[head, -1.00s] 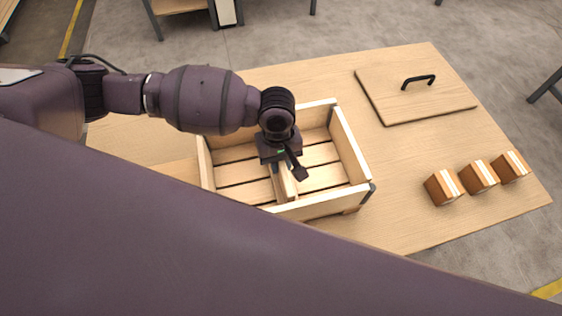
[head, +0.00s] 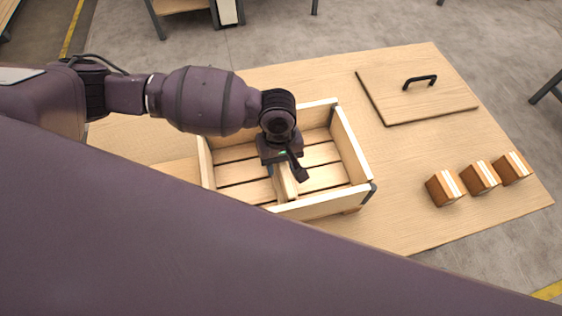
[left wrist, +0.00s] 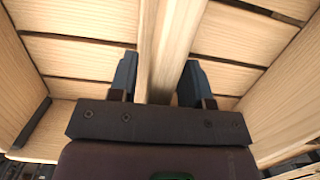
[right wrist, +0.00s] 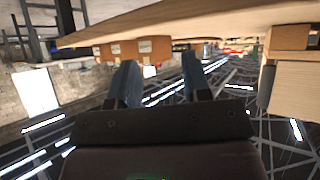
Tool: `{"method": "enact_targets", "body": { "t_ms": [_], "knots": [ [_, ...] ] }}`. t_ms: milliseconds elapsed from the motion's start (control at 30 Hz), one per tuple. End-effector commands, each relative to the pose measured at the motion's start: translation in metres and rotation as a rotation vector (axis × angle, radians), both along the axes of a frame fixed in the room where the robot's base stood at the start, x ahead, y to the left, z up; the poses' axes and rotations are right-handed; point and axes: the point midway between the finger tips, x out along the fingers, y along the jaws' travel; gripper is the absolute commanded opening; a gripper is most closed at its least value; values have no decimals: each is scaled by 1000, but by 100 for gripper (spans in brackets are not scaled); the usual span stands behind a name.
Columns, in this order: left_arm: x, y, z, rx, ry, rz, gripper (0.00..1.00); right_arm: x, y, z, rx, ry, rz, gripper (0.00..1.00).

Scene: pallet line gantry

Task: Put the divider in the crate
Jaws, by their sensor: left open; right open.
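The divider (head: 289,188) is a pale wooden board standing on edge inside the open slatted wooden crate (head: 352,148). In the left wrist view the divider (left wrist: 168,45) runs away between my fingers, over the crate floor slats. My left gripper (head: 285,173) is down in the crate, open, with one finger on each side of the divider; in its wrist view gaps show beside the board (left wrist: 158,80). The divider's near end is partly hidden by the gripper. My right gripper (right wrist: 160,78) is open and empty, below the table edge in its wrist view.
A flat wooden lid (head: 390,100) with a black handle lies at the back right of the table (head: 400,225). Three brown striped boxes (head: 445,187) stand in a row at the right. The table between crate and boxes is clear. My dark arm hides the near left.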

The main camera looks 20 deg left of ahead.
Motion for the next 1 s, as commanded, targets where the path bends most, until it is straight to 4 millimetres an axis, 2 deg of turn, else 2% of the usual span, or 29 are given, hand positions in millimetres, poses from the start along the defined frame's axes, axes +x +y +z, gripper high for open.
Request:
{"method": "enact_targets", "body": {
  "t_ms": [233, 400, 600, 800, 1000],
  "knots": [
    [6, 3, 40, -1, -7, 1, 44, 4, 0, 14, 0, -17, 0, 44],
    [10, 6, 74, -1, -6, 1, 44, 1, -2, 16, -1, -12, -3, 44],
    [14, 8, 103, -1, -4, 1, 44, -2, -3, 20, -1, -14, -6, 44],
    [15, 10, 117, 0, -1, 0, 44, -8, -4, 17, -1, -1, -10, 44],
    [15, 10, 118, -1, -1, 0, 44, -11, -4, 15, 0, 6, -13, 44]
  ]
}}
